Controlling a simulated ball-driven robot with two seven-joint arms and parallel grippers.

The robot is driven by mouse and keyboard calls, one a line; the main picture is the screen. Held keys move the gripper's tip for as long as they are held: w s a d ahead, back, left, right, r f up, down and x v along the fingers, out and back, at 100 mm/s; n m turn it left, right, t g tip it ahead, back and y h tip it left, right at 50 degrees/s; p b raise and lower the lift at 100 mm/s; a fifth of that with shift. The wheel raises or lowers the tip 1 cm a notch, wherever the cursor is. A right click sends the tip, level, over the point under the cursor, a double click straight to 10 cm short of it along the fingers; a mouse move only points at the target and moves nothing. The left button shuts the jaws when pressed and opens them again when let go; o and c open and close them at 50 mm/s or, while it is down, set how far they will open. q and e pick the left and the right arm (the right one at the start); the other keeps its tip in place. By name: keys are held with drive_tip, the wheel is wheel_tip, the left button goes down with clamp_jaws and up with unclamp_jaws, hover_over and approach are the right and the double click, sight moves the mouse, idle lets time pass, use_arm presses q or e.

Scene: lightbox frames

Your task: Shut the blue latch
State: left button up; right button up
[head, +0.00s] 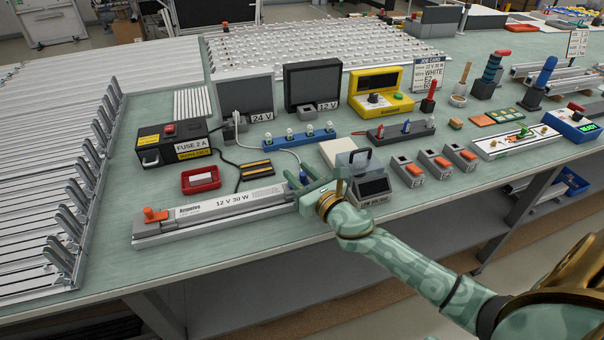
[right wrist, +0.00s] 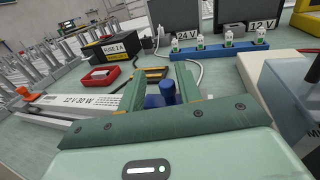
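The blue latch (head: 304,177) is at the right end of the long frame (head: 205,213) labelled "12 V 30 W", near the front of the bench. In the right wrist view the blue latch (right wrist: 167,90) shows a rounded top standing up between the fingers; its base is hidden. My right gripper (head: 311,185) is over this end of the frame, its fingers apart on either side of the latch in the right wrist view (right wrist: 160,92). I cannot tell whether they touch it. An orange latch (head: 154,214) is at the frame's left end. My left gripper is not in view.
A grey display box (head: 374,189) stands close to the right of my gripper. Behind lie a white cable (head: 262,146), a red tray (head: 200,179) and a blue lamp-holder strip (head: 300,137). Orange-topped switches (head: 435,163) stand farther right. The bench's front strip is clear.

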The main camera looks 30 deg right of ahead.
drive_tip(key=shift+d, duration=0.1)
drive_tip(key=shift+s, duration=0.15)
drive_tip(key=s+b, duration=0.1)
drive_tip(key=s, duration=1.5)
drive_tip(key=shift+d, duration=0.2)
